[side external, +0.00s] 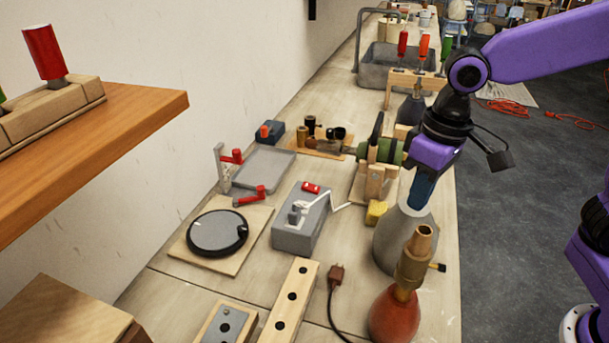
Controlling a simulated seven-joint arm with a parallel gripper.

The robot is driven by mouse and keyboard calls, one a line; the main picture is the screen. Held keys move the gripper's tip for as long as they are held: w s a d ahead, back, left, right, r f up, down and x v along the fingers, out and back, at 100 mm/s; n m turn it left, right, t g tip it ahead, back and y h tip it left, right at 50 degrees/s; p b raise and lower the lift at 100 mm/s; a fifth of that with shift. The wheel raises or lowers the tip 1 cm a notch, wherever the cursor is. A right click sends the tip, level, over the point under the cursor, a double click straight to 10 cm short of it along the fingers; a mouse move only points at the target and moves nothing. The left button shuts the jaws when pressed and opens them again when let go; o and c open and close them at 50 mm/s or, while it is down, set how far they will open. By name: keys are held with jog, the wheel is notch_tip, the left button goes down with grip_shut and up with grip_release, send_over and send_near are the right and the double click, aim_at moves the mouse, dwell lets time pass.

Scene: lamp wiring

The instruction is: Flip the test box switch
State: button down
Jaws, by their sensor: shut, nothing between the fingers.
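The test box is a grey box (296,236) on the bench at the middle of the view. A red rocker switch (311,187) sits on its top near the back edge. A grey fitting with a white cord (296,213) is also on its top. Which way the rocker is tipped is too small to tell. My gripper (419,198) points down, to the right of the box and apart from it, near the bench's right side. It is shut and empty. Its tips show close to the neck of a grey cone-shaped vessel; I cannot tell whether they touch.
The grey cone-shaped vessel (399,245) and a red bulb-shaped bottle (393,316) stand near the right edge. A round black device (217,233) is left; a plug (336,274) lies in front.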

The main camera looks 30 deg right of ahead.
jog(key=w+a+r+m, duration=0.1)
jog(key=w+a+m, duration=0.2)
jog(key=w, duration=0.4)
jog(key=w+a+r+m, duration=0.1)
jog(key=w+a+m, duration=0.1)
jog(key=w+m, duration=0.35)
jog(key=m+t, duration=0.1)
jog(key=m, duration=0.4)
send_over(303, 186)
jog(key=s+d, duration=0.2)
jog(key=shift+d+f+n+y, duration=0.15)
jog(key=shift+n+y, duration=0.1)
jog(key=shift+y, duration=0.15)
jog(key=shift+f, duration=0.1)
jog(key=f, duration=0.4)
jog(key=w+a+f, duration=0.1)
jog(key=f, duration=0.4)
jog(key=w+a+f, duration=0.1)
jog(key=f, duration=0.3)
jog(key=shift+f, duration=0.3)
jog(key=shift+a+f, duration=0.1)
jog(key=shift+w+f+h, duration=0.1)
jog(key=shift+f+h, duration=0.1)
jog(key=shift+h, duration=0.1)
